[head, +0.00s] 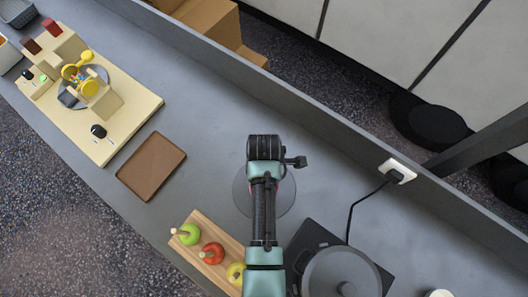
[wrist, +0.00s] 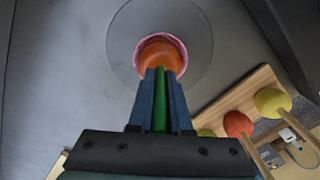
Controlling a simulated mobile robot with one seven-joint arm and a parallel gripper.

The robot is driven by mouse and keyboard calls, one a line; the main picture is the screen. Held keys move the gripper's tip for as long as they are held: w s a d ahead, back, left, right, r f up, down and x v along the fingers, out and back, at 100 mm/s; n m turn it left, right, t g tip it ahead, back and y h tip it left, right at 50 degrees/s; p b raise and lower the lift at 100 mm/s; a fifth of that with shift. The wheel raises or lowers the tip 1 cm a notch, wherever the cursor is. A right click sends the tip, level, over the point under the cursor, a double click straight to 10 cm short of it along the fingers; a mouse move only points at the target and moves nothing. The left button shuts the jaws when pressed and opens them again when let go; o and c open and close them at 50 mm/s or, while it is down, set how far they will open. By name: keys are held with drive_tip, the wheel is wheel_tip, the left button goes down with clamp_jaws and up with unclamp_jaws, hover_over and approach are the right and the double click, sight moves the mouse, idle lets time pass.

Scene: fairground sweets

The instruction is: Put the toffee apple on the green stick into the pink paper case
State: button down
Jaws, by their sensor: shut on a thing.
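My gripper (wrist: 161,75) is shut on the green stick (wrist: 160,110), which runs between its two blue fingers. The orange-brown toffee apple (wrist: 161,52) is at the far end of the stick. The pink paper case (wrist: 142,42) shows as a pink rim around the apple, on a round grey disc (wrist: 200,32). I cannot tell whether the apple rests on the case's bottom or is held slightly above it. In the head view my arm covers the apple and most of the case; the disc (head: 286,196) shows on both sides.
A wooden board (head: 208,222) holds green (head: 188,234), red (head: 212,253) and yellow (head: 236,273) apples. A dark pot (head: 342,274) stands on a black hob right of my arm. A brown tray (head: 151,166) lies left. The counter between tray and disc is clear.

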drive_tip(key=shift+f, duration=0.25)
idle(0.4)
drive_tip(key=c, duration=0.8)
unclamp_jaws()
drive_tip(key=shift+o, duration=0.2)
wheel_tip(320, 180, up, 13)
drive_tip(key=shift+b, duration=0.85)
